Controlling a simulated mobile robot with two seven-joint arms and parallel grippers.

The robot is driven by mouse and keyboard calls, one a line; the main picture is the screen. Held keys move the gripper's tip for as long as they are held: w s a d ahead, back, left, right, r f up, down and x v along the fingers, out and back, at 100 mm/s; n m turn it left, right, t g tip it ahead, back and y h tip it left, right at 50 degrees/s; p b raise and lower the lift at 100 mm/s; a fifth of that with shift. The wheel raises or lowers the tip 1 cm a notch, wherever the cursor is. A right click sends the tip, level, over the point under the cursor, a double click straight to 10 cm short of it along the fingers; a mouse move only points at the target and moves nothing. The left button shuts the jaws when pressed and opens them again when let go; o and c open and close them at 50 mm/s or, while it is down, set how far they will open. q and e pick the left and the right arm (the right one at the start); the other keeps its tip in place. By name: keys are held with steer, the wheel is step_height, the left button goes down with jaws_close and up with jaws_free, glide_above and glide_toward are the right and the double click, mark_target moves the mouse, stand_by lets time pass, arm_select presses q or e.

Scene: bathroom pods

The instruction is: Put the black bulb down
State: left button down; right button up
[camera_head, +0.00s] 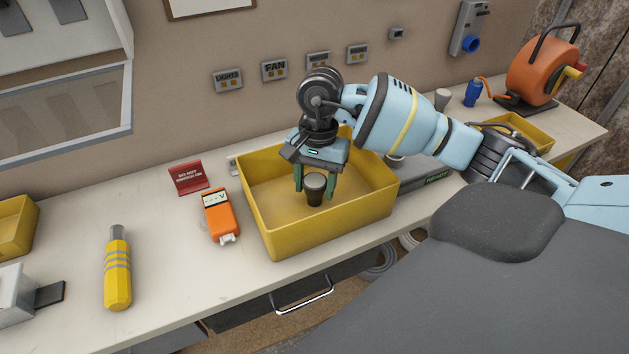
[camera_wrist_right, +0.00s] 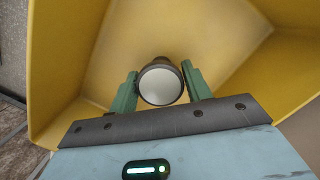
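The black bulb (camera_head: 315,190) is small and dark, with a pale round end that faces the camera in the right wrist view (camera_wrist_right: 160,84). My right gripper (camera_head: 315,188) points down into the yellow bin (camera_head: 327,233), with its green fingers on both sides of the bulb. In the right wrist view my right gripper (camera_wrist_right: 160,85) appears shut on the bulb. The bulb is inside the bin's walls, over its floor. I cannot tell whether its lower end touches the floor. My left gripper is not in view.
A yellow torch-like tool (camera_head: 117,268) is farther left. A grey case (camera_head: 425,172) stands right of the bin. Open worktop (camera_head: 165,240) lies between tool and meter.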

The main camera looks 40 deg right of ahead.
mark_target(318, 174)
steer(key=o, duration=0.3)
steer(key=r, duration=0.4)
steer(key=d+r, duration=0.1)
steer(key=r, duration=0.3)
steer(key=w+r, duration=0.1)
steer(key=r, duration=0.3)
steer(key=shift+d+r, duration=0.2)
steer(key=shift+d, duration=0.05)
stand_by(1.1)
